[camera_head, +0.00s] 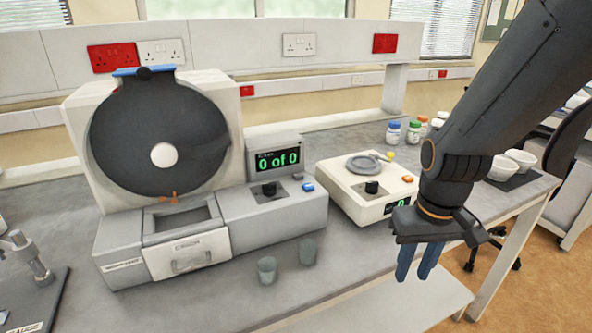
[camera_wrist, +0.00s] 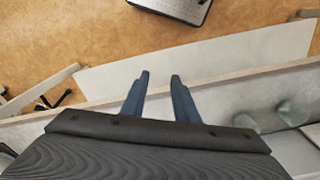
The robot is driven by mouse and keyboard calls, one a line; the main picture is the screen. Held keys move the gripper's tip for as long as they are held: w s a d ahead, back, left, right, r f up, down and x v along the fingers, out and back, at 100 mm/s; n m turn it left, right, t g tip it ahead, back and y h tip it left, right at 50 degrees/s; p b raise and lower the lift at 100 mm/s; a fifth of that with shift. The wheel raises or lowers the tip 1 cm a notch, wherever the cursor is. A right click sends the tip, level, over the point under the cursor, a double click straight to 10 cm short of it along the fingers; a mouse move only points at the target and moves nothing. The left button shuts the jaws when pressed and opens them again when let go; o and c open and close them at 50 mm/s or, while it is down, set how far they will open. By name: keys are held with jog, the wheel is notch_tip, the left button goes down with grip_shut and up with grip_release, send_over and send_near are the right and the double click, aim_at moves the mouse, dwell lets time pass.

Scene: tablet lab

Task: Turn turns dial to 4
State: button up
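A grey tester with a large dark round drum (camera_head: 130,150) stands on the bench at the left. Its green display (camera_head: 278,160) reads "0 of 0". A black dial (camera_head: 269,188) sits below that display, with a blue button (camera_head: 307,187) to its right. No dial markings are readable. A second black dial (camera_head: 371,187) is on a smaller cream device, whose display (camera_head: 397,205) appears to show 0. My gripper (camera_head: 415,268) hangs fingers-down at the right, apart from both dials. Its blue fingers (camera_wrist: 158,88) are apart and empty in the wrist view.
Two small translucent cups (camera_head: 267,270) (camera_head: 308,252) stand in front of the tester. Bottles (camera_head: 393,132) and white bowls (camera_head: 503,167) are farther back. A drawer (camera_head: 187,253) is at the tester's front. Bench space before the cream device is clear.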

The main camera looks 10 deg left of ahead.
aim_at(269, 188)
jog(key=w+a+r+n, duration=0.4)
jog(key=a, duration=0.3)
jog(key=w+a+r+n, duration=0.4)
jog(key=w+a+n, duration=0.1)
jog(key=a, duration=0.2)
jog(key=w+a+r+n, duration=0.4)
jog(key=w+a+n, duration=0.1)
jog(key=a, duration=0.2)
jog(key=shift+a+r, duration=0.3)
jog(key=a+r+n, duration=0.1)
jog(key=a, duration=0.2)
jog(key=a+r+n, duration=0.2)
jog(key=a, duration=0.1)
jog(key=a+r+n, duration=0.2)
jog(key=a, duration=0.1)
jog(key=shift+w+a+r+g+p, duration=0.15)
jog(key=shift+w+g+p, duration=0.05)
jog(key=shift+g+p, duration=0.1)
jog(key=shift+f+p, duration=0.8)
jog(key=shift+f, duration=2.95)
grip_shut()
